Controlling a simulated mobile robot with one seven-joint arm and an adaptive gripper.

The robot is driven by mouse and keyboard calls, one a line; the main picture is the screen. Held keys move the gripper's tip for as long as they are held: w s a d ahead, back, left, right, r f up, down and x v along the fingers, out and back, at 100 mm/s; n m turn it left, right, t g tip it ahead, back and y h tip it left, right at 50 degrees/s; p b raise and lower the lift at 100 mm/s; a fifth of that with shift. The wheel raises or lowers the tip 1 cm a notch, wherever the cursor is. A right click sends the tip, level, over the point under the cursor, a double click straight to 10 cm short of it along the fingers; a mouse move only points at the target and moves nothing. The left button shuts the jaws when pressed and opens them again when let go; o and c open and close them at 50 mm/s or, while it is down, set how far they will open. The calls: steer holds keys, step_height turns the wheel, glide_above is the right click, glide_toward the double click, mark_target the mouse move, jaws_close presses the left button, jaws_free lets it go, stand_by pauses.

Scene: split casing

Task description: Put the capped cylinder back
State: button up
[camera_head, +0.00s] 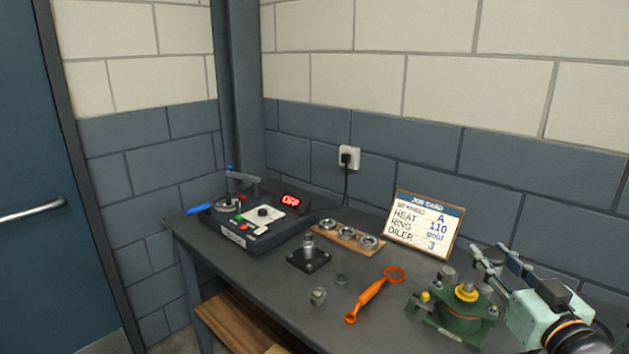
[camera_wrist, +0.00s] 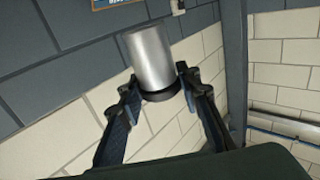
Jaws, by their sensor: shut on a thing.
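My gripper (camera_head: 490,256) is at the right of the head view, raised beside and above the green casing (camera_head: 455,318). In the wrist view my gripper (camera_wrist: 158,84) is shut on the capped cylinder (camera_wrist: 149,55). It is a smooth silver cylinder with a black cap (camera_wrist: 160,96) at the end between the fingers; the silver part points away from the wrist. In the head view a grey cylindrical piece (camera_head: 447,273) shows just left of the fingertips; I cannot tell whether it is the held cylinder. The green casing has yellow parts on top.
A black control box (camera_head: 250,228) with a red display stands at the back left. A black block with a metal post (camera_head: 308,258), a wooden ring holder (camera_head: 347,238), an orange wrench (camera_head: 374,294) and a small metal part (camera_head: 318,296) lie mid-table. A job card (camera_head: 424,224) stands behind.

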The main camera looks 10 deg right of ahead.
steer(key=w+a+f+n+y+p, duration=0.2)
steer(key=a+f+y, duration=0.1)
steer(key=a, duration=0.5)
steer(key=w+a+f+n+g+y+p, duration=0.1)
steer(key=w+a+f+n+y+p, duration=0.1)
steer(key=a+f, duration=0.4)
steer(key=w+a+f+n+g+y+p, duration=0.1)
steer(key=w+a+f+y+p, duration=0.3)
steer(key=a, duration=0.8)
steer(key=shift+w+f+n+y, duration=0.25)
steer(key=shift+n+y, duration=0.25)
steer(key=shift+n, duration=0.3)
steer(key=shift+d, duration=0.15)
steer(key=s+d+r+m+h+b, duration=0.2)
steer(key=d+r+h, duration=0.1)
steer(key=d, duration=0.5)
steer(key=s+d+r+m+t+h+b, duration=0.1)
steer(key=s+d+r+m+h+b, duration=0.1)
steer(key=d+r, duration=0.3)
steer(key=s+d+r+m+t+h+b, duration=0.1)
steer(key=s+d+r+h+b, duration=0.3)
steer(key=d, duration=0.8)
steer(key=shift+d+r+m+h, duration=0.1)
steer(key=shift+r+m+h, duration=0.3)
steer(key=shift+r+m, duration=0.15)
steer(key=shift+s+d+r+m, duration=0.25)
steer(key=shift+s+d+r, duration=0.05)
steer(key=shift+d, duration=0.05)
